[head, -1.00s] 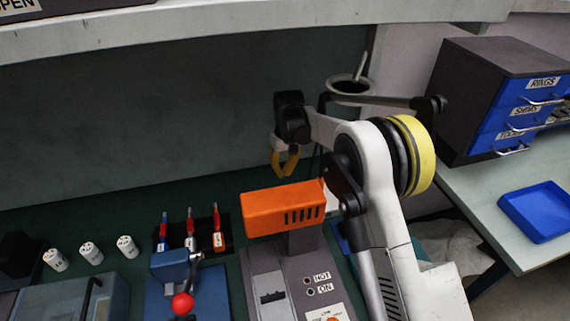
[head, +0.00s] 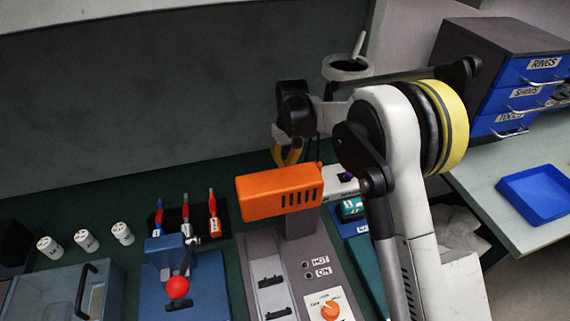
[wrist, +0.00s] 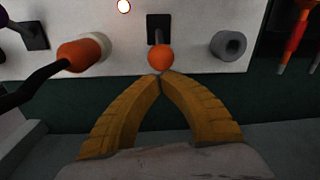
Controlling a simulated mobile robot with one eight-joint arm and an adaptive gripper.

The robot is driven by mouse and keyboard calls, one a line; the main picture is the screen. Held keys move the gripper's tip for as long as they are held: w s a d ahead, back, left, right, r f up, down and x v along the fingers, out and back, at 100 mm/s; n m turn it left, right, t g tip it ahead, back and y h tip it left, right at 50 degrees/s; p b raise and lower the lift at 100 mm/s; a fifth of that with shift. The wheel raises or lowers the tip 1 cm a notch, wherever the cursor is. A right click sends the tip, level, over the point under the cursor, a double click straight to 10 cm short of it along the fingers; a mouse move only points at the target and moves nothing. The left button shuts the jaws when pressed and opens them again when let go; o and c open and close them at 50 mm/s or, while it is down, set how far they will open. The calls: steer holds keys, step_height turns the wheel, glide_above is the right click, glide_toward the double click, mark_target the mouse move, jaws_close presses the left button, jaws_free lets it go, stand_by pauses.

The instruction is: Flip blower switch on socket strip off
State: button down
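My gripper (head: 288,158) hangs behind the orange blower housing (head: 279,192) in the head view. In the wrist view its two yellow fingers (wrist: 160,78) are shut, tips together, with nothing seen between them. A switch lever with an orange ball knob (wrist: 160,58) stands on the white socket strip (wrist: 190,60), just beyond the fingertips. I cannot tell whether they touch. A lamp (wrist: 124,6) on the strip is lit. An orange and white plug (wrist: 82,53) with a black cable sits left of the knob. In the head view the strip (head: 341,187) is mostly hidden.
A grey socket (wrist: 228,45) is right of the knob. Red screwdrivers (wrist: 300,30) stand farther right. In the head view, a red-knobbed lever device (head: 177,288) and white cylinders (head: 86,240) are at the left. A blue tray (head: 537,197) lies on the right-hand table.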

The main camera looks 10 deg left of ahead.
steer(key=shift+s+d+r+t+y, duration=0.15)
steer(key=shift+s+r+t+y, duration=0.2)
steer(key=shift+t, duration=0.25)
steer(key=shift+s+r, duration=0.1)
steer(key=shift+r, duration=0.1)
steer(key=shift+s+d+r+p, duration=0.45)
steer(key=shift+s+r+p, duration=0.2)
steer(key=shift+s, duration=0.1)
steer(key=shift+s+d+r, duration=0.25)
steer(key=shift+s+d, duration=0.1)
steer(key=shift+s, duration=0.4)
steer(key=shift+r, duration=0.15)
steer(key=shift+r+p, duration=0.65)
steer(key=shift+r, duration=0.05)
step_height(320, 180, up, 12)
steer(key=s+d, duration=0.1)
steer(key=shift+s+d+f, duration=0.2)
